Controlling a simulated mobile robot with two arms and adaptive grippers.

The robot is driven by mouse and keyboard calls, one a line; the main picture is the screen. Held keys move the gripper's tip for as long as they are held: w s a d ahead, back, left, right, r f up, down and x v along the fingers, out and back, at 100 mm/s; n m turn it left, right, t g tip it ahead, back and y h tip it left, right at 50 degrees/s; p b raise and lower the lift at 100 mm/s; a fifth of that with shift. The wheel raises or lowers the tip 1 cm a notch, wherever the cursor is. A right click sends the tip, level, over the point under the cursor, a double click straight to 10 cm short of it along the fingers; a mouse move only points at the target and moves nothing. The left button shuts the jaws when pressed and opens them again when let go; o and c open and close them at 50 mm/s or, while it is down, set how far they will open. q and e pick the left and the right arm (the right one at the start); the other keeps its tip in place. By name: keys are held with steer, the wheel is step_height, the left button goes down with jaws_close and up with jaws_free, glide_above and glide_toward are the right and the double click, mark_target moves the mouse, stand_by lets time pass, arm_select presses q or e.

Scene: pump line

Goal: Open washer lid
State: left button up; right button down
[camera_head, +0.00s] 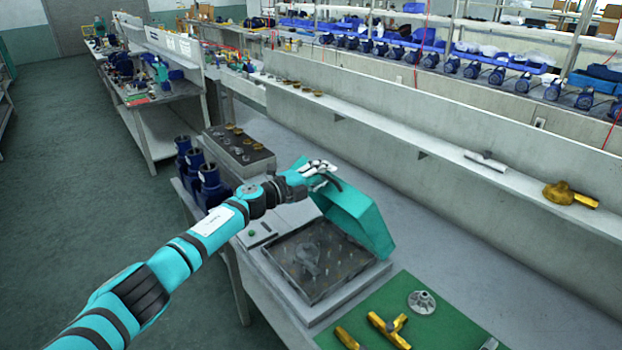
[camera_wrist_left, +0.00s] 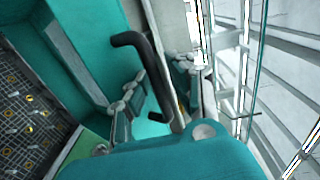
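The washer's teal lid (camera_head: 362,222) stands tilted up at the right rear edge of the washer (camera_head: 318,262), whose dark tray inside is exposed. In the left wrist view, the lid (camera_wrist_left: 92,40) shows with its black curved handle (camera_wrist_left: 152,70), and part of the tray (camera_wrist_left: 30,115) is at far left. My left gripper (camera_head: 322,173) is at the lid's upper edge by the handle. Its fingers (camera_wrist_left: 158,85) are spread on either side of the handle, with a visible gap; whether they touch it is unclear. My right gripper is not in view.
A green mat (camera_head: 415,318) with brass parts (camera_head: 390,328) and a grey flanged part (camera_head: 422,301) lies in front of the washer. Blue pump housings (camera_head: 208,185) and a parts tray (camera_head: 240,150) stand behind. A long shelf (camera_head: 440,150) runs along the right.

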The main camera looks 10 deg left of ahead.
arm_select(q)
steer(key=shift+s+a, duration=0.25)
steer(key=shift+s, duration=0.2)
steer(key=a+v, duration=0.1)
steer(key=v, duration=1)
steer(key=shift+w, duration=0.25)
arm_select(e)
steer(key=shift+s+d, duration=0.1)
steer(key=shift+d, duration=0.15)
arm_select(q)
steer(key=shift+a+f, duration=0.1)
steer(key=shift+f, duration=0.05)
